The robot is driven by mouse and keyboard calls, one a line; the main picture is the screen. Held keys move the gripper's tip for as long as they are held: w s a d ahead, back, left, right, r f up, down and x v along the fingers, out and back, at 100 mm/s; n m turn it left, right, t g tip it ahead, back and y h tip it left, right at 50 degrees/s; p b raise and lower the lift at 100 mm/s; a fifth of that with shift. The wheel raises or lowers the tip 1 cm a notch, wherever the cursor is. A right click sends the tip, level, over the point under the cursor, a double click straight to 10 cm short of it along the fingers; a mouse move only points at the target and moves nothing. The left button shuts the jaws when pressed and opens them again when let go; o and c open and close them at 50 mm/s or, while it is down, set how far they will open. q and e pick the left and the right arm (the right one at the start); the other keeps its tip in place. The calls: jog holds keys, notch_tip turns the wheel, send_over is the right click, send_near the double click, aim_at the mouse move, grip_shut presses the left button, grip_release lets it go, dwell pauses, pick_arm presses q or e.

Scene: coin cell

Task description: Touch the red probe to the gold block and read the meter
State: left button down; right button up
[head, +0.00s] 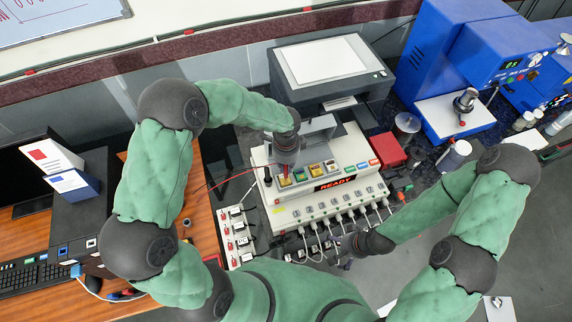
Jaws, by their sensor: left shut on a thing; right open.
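My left gripper (284,165) is above the top of the white tester box, pointing down. It is shut on the red probe (284,172), only a small red part of which shows below the jaws. The tip is near a yellow block (285,182), which looks like the gold block; I cannot tell whether they touch. Several coloured blocks sit in a row to its right. The meter's dark display (335,183) reads READY in red. My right gripper (347,247) is open, low in front of the box, small and partly hidden by its arm.
A thin red lead (212,184) runs left from the probe area. White plugs and cables (325,230) hang along the front of the box. A power strip (236,236) lies left, a printer (325,65) behind, and a red box (388,149) to the right.

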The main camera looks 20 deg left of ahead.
pick_arm(q)
jog(key=shift+f+b, duration=0.35)
jog(key=shift+f, duration=0.1)
dwell(0.4)
jog(key=shift+r, duration=0.1)
dwell(0.5)
jog(key=shift+r+p, duration=2.55)
jog(key=shift+r, duration=0.9)
